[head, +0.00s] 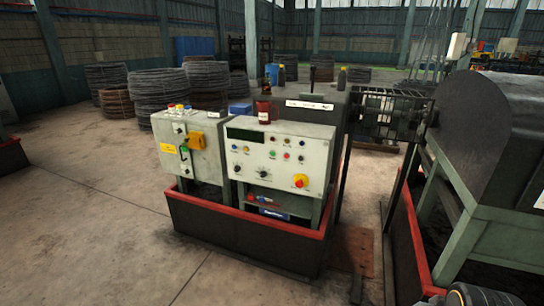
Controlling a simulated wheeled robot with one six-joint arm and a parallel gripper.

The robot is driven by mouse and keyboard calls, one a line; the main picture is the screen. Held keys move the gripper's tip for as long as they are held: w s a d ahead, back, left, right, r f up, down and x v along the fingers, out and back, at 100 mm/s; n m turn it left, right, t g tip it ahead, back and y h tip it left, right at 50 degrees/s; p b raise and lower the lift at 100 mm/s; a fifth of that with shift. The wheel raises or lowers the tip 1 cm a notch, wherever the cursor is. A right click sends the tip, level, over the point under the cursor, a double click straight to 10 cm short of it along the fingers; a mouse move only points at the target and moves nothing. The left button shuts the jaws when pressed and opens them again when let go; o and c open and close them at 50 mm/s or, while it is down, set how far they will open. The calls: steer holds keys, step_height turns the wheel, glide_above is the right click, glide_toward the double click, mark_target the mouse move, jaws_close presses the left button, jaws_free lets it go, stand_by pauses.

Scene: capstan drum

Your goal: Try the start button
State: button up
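A pale control panel (278,160) faces me near the middle, with several small coloured buttons, a dark display, knobs and a red-and-yellow rotary switch (300,181). A second pale control box (185,165) stands just left of it. It carries a yellow unit (197,141), a yellow label and a small green control (184,150) on its front. The lettering is too small to read, so I cannot tell which control is the start button. My gripper is not in view; a dark rounded part at the bottom right edge may be my arm.
Both boxes stand in a dark red-rimmed tray (240,245). A large dark machine housing (490,135) on a green frame stands to the right. Bottles stand on a cabinet behind. Wire coils (165,95) lie at the back left. Concrete floor at front left is clear.

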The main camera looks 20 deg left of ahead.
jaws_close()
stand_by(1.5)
